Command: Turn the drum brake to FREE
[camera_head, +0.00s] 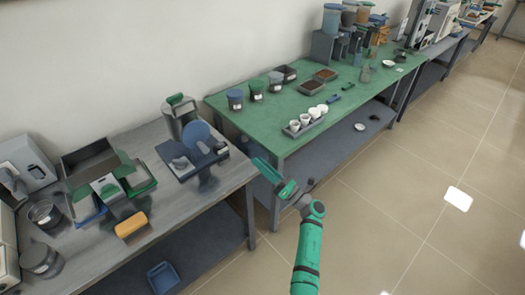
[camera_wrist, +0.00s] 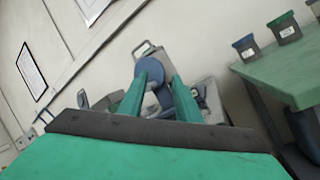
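A blue device with a round disc (camera_head: 196,136) and a dark blue base (camera_head: 184,168) stands at the right end of the grey bench. It looks like the drum unit, but I cannot make out the brake or its FREE marking. My gripper (camera_head: 262,168) is in the air to the right of it, past the bench's right end, apart from it. In the wrist view my gripper (camera_wrist: 160,82) has its two green fingers spread, with nothing held. The blue disc (camera_wrist: 152,103) shows beyond and between them, partly hidden by the fingers.
A grey canister with a green handle (camera_head: 180,112) stands behind the disc. A grey tray (camera_head: 90,159), a green-and-white device (camera_head: 106,188) and a yellow block (camera_head: 131,226) are farther left on the bench. A green table (camera_head: 260,119) with cups and jars stands close on the right.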

